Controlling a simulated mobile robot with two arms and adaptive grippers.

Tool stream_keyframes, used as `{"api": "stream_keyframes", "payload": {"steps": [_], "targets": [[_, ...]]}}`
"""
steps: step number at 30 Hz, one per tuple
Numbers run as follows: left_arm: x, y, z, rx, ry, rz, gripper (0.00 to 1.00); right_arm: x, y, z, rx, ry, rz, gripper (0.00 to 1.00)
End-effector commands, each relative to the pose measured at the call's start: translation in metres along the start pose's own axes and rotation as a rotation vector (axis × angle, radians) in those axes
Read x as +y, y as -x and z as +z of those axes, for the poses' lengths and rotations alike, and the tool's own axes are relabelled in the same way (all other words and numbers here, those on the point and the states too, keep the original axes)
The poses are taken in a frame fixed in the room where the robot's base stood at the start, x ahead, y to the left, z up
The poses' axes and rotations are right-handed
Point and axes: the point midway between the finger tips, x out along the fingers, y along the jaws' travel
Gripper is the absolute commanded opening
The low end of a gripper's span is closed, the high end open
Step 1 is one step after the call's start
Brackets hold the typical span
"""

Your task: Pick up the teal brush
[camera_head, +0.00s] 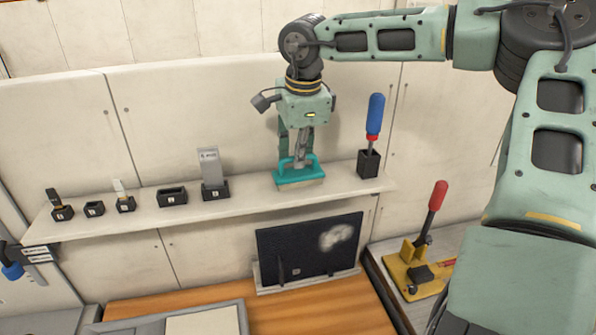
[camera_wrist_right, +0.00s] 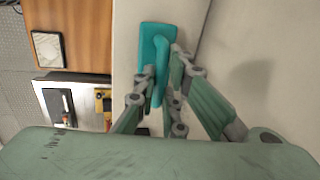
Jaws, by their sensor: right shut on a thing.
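The teal brush (camera_head: 290,177) is on the white shelf, right of its middle, with its flat base down and its handle up. In the head view I cannot tell whether its base still touches the shelf. My right gripper (camera_head: 298,164) points down from above and is shut on the brush's handle. In the right wrist view the teal brush (camera_wrist_right: 154,48) lies between the fingertips of my right gripper (camera_wrist_right: 160,88). The fingers hide part of the handle. My left gripper is not clearly seen.
The white shelf (camera_head: 240,202) carries a blue-handled tool (camera_head: 374,118) in a black holder (camera_head: 368,163) right of the brush, and several small black holders to the left. A dark panel (camera_head: 310,250) stands below. A yellow device with a red lever (camera_head: 435,200) is at right.

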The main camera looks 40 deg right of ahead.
Motion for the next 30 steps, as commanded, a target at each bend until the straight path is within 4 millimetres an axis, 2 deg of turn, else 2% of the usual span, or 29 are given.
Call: {"api": "stream_keyframes", "payload": {"steps": [4, 7, 15, 21, 30], "targets": [[-0.001, -0.002, 0.0, 0.001, 0.001, -0.001, 0.4, -0.001, 0.003, 0.0, 0.0, -0.001, -0.002, 0.0], [-0.001, -0.007, 0.0, 0.002, 0.001, -0.001, 0.4, -0.004, 0.012, 0.0, 0.0, -0.001, -0.006, 0.0], [0.0, -0.024, 0.0, 0.003, 0.001, -0.001, 0.4, -0.014, 0.065, 0.0, 0.001, -0.002, -0.005, 0.0], [0.0, -0.028, 0.001, 0.003, 0.001, -0.001, 0.4, -0.019, 0.092, 0.0, 0.001, 0.001, -0.001, 0.0], [0.0, -0.028, 0.0, 0.004, 0.0, -0.001, 0.4, -0.019, 0.099, 0.001, 0.0, 0.002, 0.001, 0.0]]}}
